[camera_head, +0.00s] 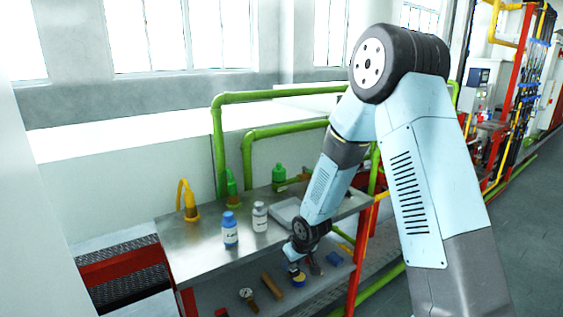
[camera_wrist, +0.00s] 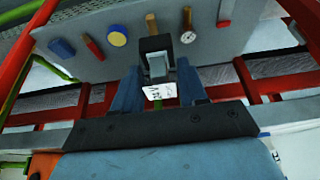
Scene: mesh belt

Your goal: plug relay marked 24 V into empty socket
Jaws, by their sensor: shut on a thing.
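My gripper (camera_wrist: 158,84) has its two blue fingers closed on a small block, apparently the relay (camera_wrist: 157,66). In the head view my gripper (camera_head: 296,268) is low, just off the front edge of the metal table (camera_head: 185,250), above the lower shelf. The block is not clear there. I cannot make out the empty socket in either view.
On the table stand a blue-capped bottle (camera_head: 230,230), a white bottle (camera_head: 259,216), a green bottle (camera_head: 279,177) and a yellow oiler (camera_head: 188,203). The lower shelf holds a gauge (camera_head: 247,294) and a brown-handled tool (camera_head: 271,286). Red frame bars (camera_wrist: 33,55) border the shelf.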

